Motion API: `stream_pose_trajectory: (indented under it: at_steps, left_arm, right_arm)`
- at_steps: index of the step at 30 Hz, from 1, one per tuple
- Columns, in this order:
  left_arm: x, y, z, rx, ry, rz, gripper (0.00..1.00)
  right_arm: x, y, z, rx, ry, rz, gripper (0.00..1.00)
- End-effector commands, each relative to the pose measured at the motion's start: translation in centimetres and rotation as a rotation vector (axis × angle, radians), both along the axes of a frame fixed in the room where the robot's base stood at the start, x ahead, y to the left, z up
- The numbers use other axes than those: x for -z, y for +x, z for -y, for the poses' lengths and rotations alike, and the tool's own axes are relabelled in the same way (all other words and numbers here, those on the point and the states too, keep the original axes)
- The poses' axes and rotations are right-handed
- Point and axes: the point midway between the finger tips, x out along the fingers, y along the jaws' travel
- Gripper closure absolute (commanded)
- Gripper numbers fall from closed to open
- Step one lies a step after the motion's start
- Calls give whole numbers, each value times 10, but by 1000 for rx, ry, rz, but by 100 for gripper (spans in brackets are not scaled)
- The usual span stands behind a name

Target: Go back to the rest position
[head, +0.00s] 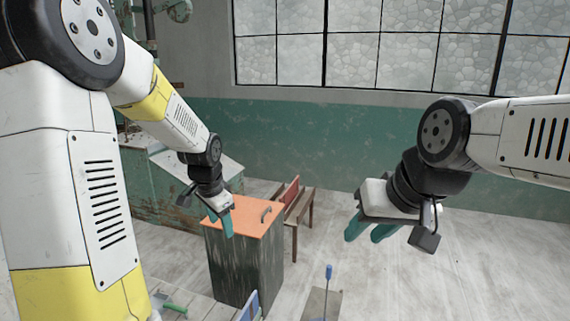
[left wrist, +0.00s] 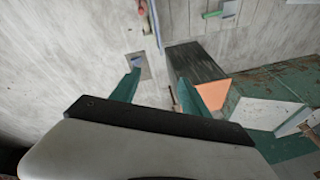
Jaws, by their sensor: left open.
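My left gripper (head: 221,226) hangs at the end of the left arm, with its teal fingers pointing down. In the head view it appears in front of the orange top of a dark cabinet. The left wrist view shows its two fingers (left wrist: 159,74) apart with nothing between them. My right gripper (head: 368,238) is at the right of the head view, its teal fingers pointing down. A gap shows between these fingers, and no held object is visible. It appears over open floor.
The dark cabinet (head: 242,268) has an orange lid (head: 245,222) with a handle. A wooden seat (head: 296,208) with a red part stands behind it. A blue-topped upright item (head: 328,275) stands at the bottom centre. A green tool (head: 174,308) lies at lower left. Floor at right is clear.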

Motion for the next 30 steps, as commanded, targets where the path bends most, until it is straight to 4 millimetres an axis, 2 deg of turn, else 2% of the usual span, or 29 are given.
stream_pose_trajectory:
  at_steps: [1,6,12,16,21,30]
  left_arm:
    - [-24,-17,2,-53,-29,26,47]
    - [-77,-76,9,-238,-144,77,47]
    - [-115,-151,20,-433,-295,119,47]
    - [-124,-190,26,-528,-382,133,47]
    - [-127,-218,32,-599,-451,137,47]
    - [-127,-224,33,-616,-465,135,47]
  right_arm:
    - [0,0,0,0,0,0,64]
    - [0,0,0,0,0,0,64]
    - [0,0,0,0,0,0,64]
    - [0,0,0,0,0,0,64]
    - [0,0,0,0,0,0,64]
    - [0,0,0,0,0,0,64]
